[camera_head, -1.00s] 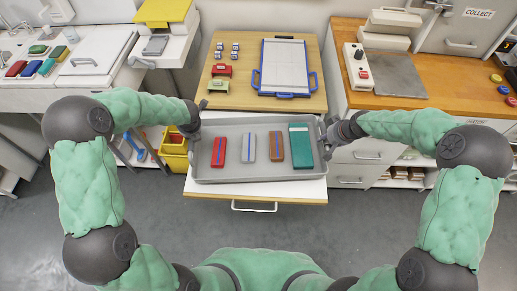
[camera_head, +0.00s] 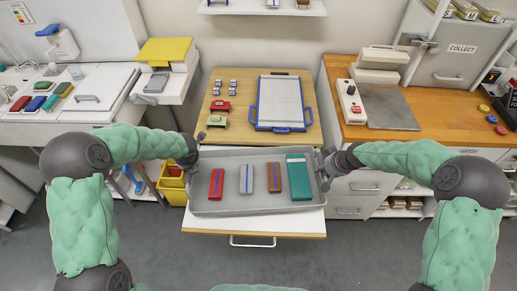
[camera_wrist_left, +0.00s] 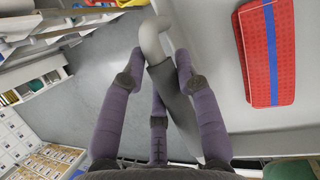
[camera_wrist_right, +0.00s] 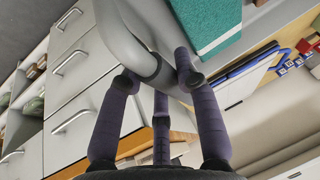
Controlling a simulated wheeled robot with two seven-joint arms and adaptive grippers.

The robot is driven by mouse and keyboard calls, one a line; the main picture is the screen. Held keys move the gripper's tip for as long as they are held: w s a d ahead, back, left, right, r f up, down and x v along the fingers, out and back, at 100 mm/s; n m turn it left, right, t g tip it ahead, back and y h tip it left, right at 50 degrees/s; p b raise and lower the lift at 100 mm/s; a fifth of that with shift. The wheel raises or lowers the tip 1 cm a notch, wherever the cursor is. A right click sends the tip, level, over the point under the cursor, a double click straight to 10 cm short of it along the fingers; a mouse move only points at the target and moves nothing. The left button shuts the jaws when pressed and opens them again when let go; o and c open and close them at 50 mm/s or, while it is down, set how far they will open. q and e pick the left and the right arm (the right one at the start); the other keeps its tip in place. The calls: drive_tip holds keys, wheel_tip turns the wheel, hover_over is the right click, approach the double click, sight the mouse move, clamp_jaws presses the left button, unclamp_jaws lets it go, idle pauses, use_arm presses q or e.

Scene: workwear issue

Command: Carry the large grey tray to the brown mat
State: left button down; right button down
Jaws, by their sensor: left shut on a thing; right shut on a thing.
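The large grey tray (camera_head: 257,207) is level or nearly so over a white surface with a drawer handle at its front. It carries a red bundle (camera_head: 216,184), a light grey bundle (camera_head: 246,179), a brown bundle (camera_head: 274,177) and a larger teal one (camera_head: 300,180). My left gripper (camera_head: 190,158) is shut on the tray's left handle, seen in the left wrist view (camera_wrist_left: 160,62). My right gripper (camera_head: 323,166) is shut on its right handle, seen in the right wrist view (camera_wrist_right: 158,68). A flat greyish-brown mat (camera_head: 392,110) lies on the right counter.
Behind the tray, a wooden top (camera_head: 225,145) holds a blue-framed board (camera_head: 280,102) and several small items. The right wooden counter (camera_head: 440,130) also holds a white control box (camera_head: 351,102). A yellow bin (camera_head: 172,184) stands at the left.

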use_arm(q)
drive_tip(key=shift+a+r, duration=0.1)
use_arm(e)
drive_tip(key=shift+s, duration=0.15)
